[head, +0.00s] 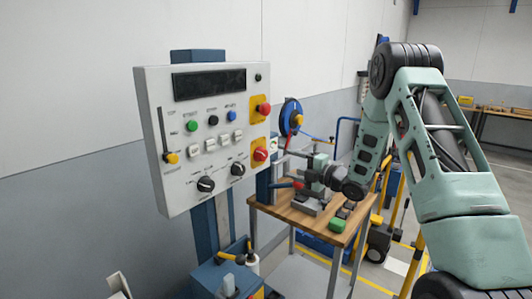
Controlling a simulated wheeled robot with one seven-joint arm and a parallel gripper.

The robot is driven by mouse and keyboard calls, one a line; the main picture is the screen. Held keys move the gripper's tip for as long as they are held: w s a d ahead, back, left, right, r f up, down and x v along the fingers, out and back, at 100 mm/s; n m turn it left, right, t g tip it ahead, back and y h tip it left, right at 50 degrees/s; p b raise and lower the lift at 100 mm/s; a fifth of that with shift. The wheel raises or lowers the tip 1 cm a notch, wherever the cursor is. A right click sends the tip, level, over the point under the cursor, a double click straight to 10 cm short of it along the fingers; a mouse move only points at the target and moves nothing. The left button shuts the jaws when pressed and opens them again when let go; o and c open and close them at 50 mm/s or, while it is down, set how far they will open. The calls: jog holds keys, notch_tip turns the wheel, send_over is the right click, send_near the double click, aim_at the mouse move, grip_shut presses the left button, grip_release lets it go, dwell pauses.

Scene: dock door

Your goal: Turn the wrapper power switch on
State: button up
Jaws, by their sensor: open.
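The control panel (210,135) is a light grey box on a blue post. Its likely power switch is the red rotary knob (261,154) on a yellow plate at the lower right edge; its label is too small to read, and I cannot tell its position. My gripper (289,168) is at the end of my arm, just right of that knob, with its jaws apart and pointing left toward the panel. It appears apart from the knob and empty. Its fingertips partly blend with the bench items behind.
A red mushroom button (264,108) on yellow sits above the knob. Two black dials (206,184), several coloured buttons and a slider (171,158) share the panel. A wooden bench (310,222) with tools and a green block (338,225) stands behind my gripper.

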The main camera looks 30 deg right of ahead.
aim_at(265, 156)
jog(key=p+x, duration=0.4)
jog(key=x, duration=0.7)
jog(key=shift+w+a, duration=0.1)
jog(key=shift+w, duration=0.3)
jog(key=c, duration=1)
